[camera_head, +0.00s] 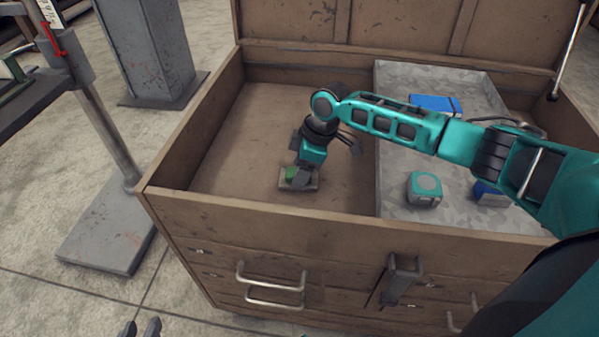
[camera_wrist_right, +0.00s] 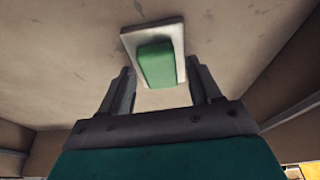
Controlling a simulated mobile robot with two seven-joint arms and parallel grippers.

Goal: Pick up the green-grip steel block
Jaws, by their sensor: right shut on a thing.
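The green-grip steel block (camera_head: 313,184) is a flat grey plate with a green grip on top, in the left bay of the brown chest. In the right wrist view the block (camera_wrist_right: 156,62) lies straight ahead, its green grip between the lines of the two fingers. My right gripper (camera_head: 297,176) reaches down over the block and is shut on its green grip; the fingers hide part of the block in the head view. I cannot tell whether the block is clear of the chest floor. My left gripper (camera_head: 140,328) shows only its fingertips at the bottom edge, apart and empty.
The brown chest (camera_head: 250,222) has walls around the bay and a raised lid behind. A grey panel (camera_head: 390,130) on the right carries a teal-and-white item (camera_head: 424,188) and a blue item (camera_head: 436,103). The bay floor around the block is clear.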

